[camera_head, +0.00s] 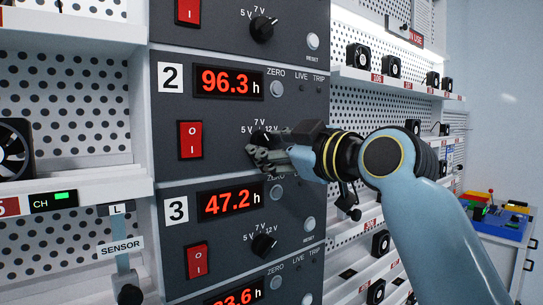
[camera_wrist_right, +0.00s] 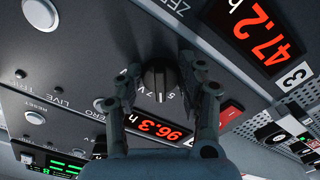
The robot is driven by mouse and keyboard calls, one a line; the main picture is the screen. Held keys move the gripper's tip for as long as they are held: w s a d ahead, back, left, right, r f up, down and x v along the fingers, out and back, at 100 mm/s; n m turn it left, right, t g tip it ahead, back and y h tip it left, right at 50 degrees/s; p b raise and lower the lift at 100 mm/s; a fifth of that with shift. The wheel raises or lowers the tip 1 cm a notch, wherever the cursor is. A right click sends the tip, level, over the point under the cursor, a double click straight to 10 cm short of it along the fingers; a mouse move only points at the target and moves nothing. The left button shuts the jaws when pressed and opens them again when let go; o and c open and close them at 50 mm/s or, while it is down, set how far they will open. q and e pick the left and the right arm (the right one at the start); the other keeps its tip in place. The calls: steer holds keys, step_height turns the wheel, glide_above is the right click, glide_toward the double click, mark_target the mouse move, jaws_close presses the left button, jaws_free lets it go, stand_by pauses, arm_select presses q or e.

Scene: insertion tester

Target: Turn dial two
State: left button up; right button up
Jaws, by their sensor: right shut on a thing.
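Panel two is the dark grey unit marked with a white 2 label (camera_head: 171,78), with a red display reading 96.3 h (camera_head: 228,82). Its black dial, dial two (camera_wrist_right: 159,80), shows in the right wrist view between my fingers. In the head view most of that dial is hidden behind my right gripper (camera_head: 258,150). My right gripper, also in the right wrist view (camera_wrist_right: 161,85), is shut on dial two, with one finger on each side. The dial's 5V and 7V marks show beside it in the wrist view. My left gripper is not in view.
Panel two's red rocker switch (camera_head: 190,139) is left of the dial. Panel three's display (camera_head: 228,205) and dial (camera_head: 263,245) are just below. A round grey button (camera_head: 277,88) is above. Shelves with small black fans (camera_head: 358,57) stand at the right.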

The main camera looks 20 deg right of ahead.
steer(key=shift+n+b, duration=0.5)
steer(key=shift+n, duration=0.8)
steer(key=o, duration=1.1)
steer(key=v, duration=0.7)
steer(key=shift+s+d, duration=0.15)
steer(key=shift+s, duration=0.05)
